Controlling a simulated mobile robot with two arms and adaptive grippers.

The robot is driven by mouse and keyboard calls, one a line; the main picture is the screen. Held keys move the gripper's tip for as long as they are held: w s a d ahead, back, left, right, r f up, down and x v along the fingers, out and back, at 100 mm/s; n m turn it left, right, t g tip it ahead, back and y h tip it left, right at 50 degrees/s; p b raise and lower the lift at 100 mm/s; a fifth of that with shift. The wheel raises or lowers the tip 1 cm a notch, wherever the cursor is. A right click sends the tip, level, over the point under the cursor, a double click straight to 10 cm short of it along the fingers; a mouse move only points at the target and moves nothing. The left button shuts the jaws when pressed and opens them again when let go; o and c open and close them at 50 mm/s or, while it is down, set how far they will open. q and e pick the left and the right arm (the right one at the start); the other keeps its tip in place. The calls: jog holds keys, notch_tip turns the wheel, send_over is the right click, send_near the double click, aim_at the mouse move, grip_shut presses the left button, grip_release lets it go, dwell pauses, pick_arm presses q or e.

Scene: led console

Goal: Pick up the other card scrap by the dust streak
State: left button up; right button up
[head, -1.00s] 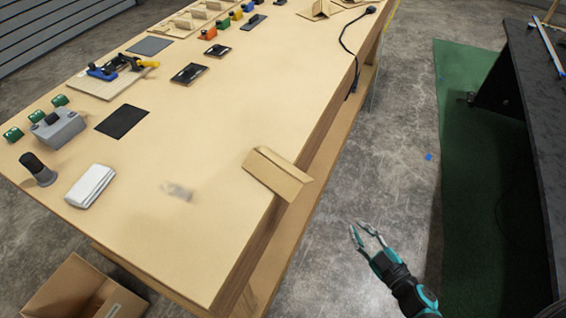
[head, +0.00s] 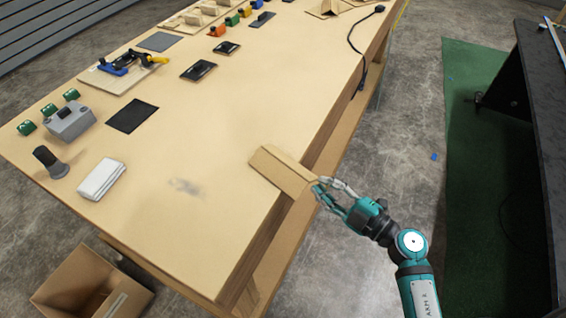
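A folded tan card scrap (head: 278,168) lies on the right edge of the table, its right end overhanging. A grey dust streak (head: 185,187) marks the tabletop to its left. My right gripper (head: 317,186) is at the scrap's overhanging right end, fingers apart, tips close to its edge. I cannot tell whether they touch it. My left gripper is out of view.
The wooden table (head: 225,225) is bare around the streak. A folded white cloth (head: 101,179), a dark cylinder (head: 48,160) and a grey box (head: 70,121) stand at left. An open cardboard box (head: 88,285) is on the floor. A black cable (head: 358,48) hangs over the far edge.

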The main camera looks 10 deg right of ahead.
aim_at(303, 171)
jog(key=p+x, duration=0.1)
jog(key=x, duration=0.5)
jog(key=shift+r, duration=0.1)
jog(key=shift+w+a, duration=0.3)
jog(key=shift+w, duration=0.05)
jog(key=shift+d, duration=0.1)
grip_shut()
